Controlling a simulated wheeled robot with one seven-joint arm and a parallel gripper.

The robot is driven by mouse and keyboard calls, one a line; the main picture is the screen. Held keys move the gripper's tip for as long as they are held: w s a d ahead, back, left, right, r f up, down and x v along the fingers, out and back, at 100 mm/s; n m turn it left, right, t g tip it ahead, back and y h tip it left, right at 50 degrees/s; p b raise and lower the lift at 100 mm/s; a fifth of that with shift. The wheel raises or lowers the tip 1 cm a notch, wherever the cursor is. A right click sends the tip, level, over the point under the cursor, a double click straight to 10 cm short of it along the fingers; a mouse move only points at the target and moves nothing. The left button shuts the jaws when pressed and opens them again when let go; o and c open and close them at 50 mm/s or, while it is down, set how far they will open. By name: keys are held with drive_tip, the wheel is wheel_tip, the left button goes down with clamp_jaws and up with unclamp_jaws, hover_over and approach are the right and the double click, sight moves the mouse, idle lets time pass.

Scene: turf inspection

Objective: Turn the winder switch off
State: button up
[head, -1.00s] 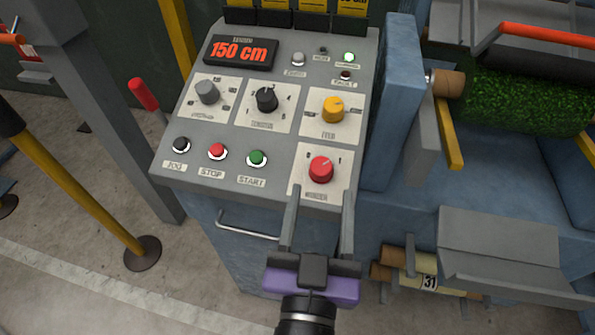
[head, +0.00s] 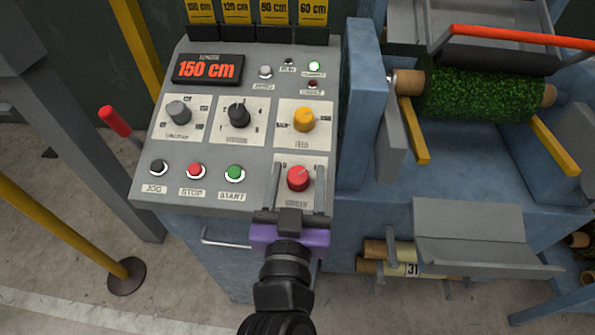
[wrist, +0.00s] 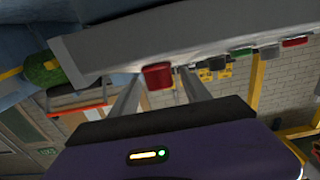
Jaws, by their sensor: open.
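The winder switch (head: 298,178) is a round red knob on a pale plate at the panel's lower right. A white mark on it points up and to the right; the plate's lettering is too blurred to read. My gripper (head: 299,186) is open, with one finger on each side of the red knob in the head view. In the wrist view the red knob (wrist: 157,76) appears between the two fingertips (wrist: 159,82). I cannot tell whether either finger touches it.
The sloped grey panel (head: 148,190) also holds a yellow knob (head: 303,120), black knob (head: 238,116), grey knob (head: 178,112), and black, red and green (head: 235,174) buttons. A blue upright (head: 358,105) stands close right. A green turf roll (head: 480,95) lies beyond.

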drive_tip(key=shift+w, duration=0.1)
clamp_jaws()
